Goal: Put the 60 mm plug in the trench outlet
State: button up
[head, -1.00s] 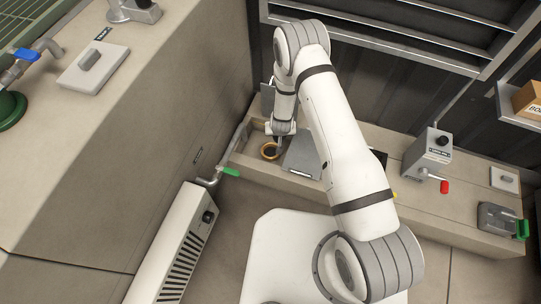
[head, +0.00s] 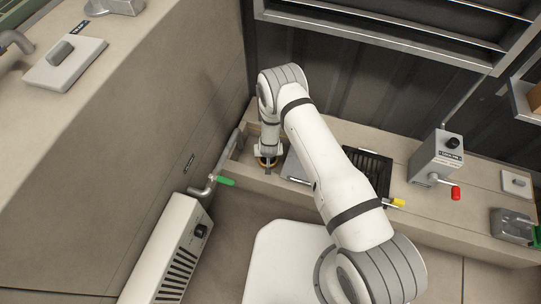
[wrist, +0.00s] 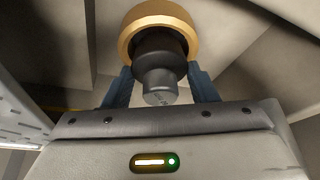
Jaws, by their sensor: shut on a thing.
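The plug (wrist: 160,55) is dark, with a stepped, narrower grip end. In the wrist view it sits between the two blue-grey fingers of my gripper (wrist: 160,75), which is shut on it. A brass ring (wrist: 140,14), which looks like the outlet's rim, shows around and behind the plug's far end. In the head view my gripper (head: 268,160) points down into the left end of the trench, over the brass ring (head: 260,163). My wrist hides most of the plug there. I cannot tell whether the plug is inside the ring or just above it.
A grey plate (head: 294,166) lies right of the ring, with a black grating (head: 368,170) beyond it. The trench wall and a pipe with a green handle (head: 226,181) stand close on the left. A red-handled box (head: 437,156) stands farther right.

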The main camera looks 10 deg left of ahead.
jog(key=shift+f, duration=0.15)
jog(key=shift+f+b, duration=0.6)
jog(key=o, duration=1)
jog(key=shift+r+p, duration=0.5)
jog(key=shift+p, duration=0.2)
jog(key=shift+o, duration=0.4)
jog(key=p+v, duration=0.4)
jog(key=v, duration=0.8)
